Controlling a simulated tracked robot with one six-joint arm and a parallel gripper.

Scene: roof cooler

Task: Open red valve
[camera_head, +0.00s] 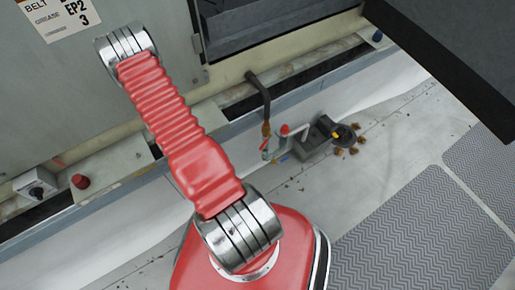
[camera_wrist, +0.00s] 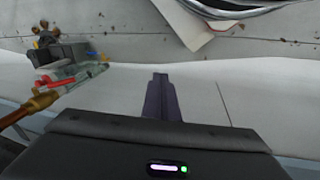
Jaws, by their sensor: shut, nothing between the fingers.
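A small valve with a red lever (camera_head: 265,143) sits at the end of a brown pipe, low by the wall, in the middle of the head view. A red knob (camera_head: 284,130) is just beside it. In the wrist view, the red lever (camera_wrist: 42,82) shows at the left, by a brass-coloured pipe end and a greenish clear part. My gripper (camera_wrist: 160,76) points away from the wrist camera, its dark fingers shut and empty. It is to the right of the valve in that view and apart from it. The head view does not show my gripper.
A dark grey block (camera_head: 318,132) with brown bits around it stands right of the valve. A red button (camera_head: 80,181) and a grey switch box (camera_head: 35,184) are at the left. Grey tread mats (camera_head: 400,235) lie at the right. A black panel (camera_head: 460,60) overhangs the upper right.

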